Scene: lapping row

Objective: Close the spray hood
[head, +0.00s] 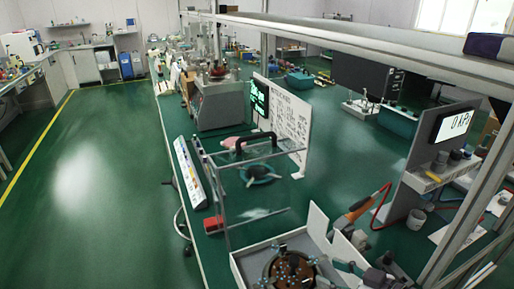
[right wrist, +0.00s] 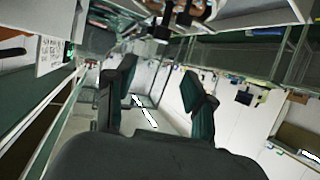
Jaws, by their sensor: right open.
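The spray hood, a clear box in a thin metal frame with a black bar handle (head: 257,138), stands raised at the far side of the lapping machine in the head view. The brown round lapping plate (head: 290,272) lies uncovered in a white-walled tray (head: 238,268). My right gripper (right wrist: 160,72) has its two dark fingers spread wide in the right wrist view, with nothing between the tips. Part of the machine shows at the top of that view. I cannot tell the right gripper's exact distance to the hood. My left gripper is not seen.
A white board with printed text (head: 290,120) stands behind the hood. A red block (head: 213,224) lies left of it on the bench. An orange tool (head: 360,208) with a red hose is at the right. The green floor at left is clear.

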